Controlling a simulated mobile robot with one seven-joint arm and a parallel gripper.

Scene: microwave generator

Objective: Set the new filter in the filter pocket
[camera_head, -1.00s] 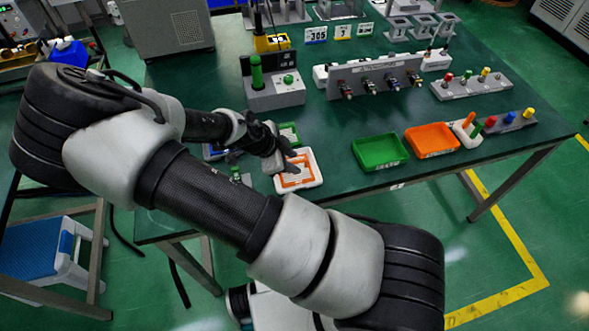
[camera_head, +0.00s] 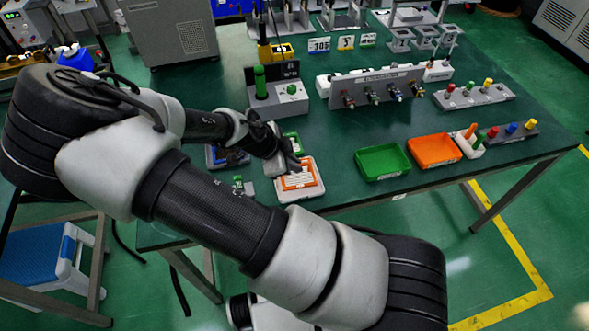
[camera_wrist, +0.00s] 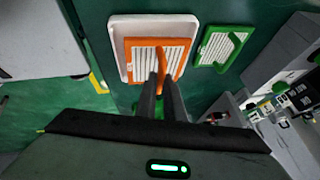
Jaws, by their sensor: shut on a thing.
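An orange-framed filter with white pleats (camera_wrist: 140,56) is at my gripper (camera_wrist: 160,80) in the wrist view. The fingers are shut on its orange raised tab. A white tray (camera_wrist: 116,36) lies behind the filter, and the filter overlaps the tray's near edge in this view. In the head view the orange filter (camera_head: 299,182) appears within the outline of the white tray (camera_head: 309,194), with my gripper (camera_head: 294,162) at its upper edge. I cannot tell whether the filter rests or hangs just above. No filter pocket can be clearly identified.
A green-framed filter (camera_wrist: 221,47) lies right of the tray. A blue item (camera_head: 217,158) is partly hidden by my arm. A green bin (camera_head: 382,164) and an orange bin (camera_head: 434,150) stand to the right. A grey control box (camera_head: 278,103) stands behind. Bare table lies between tray and green bin.

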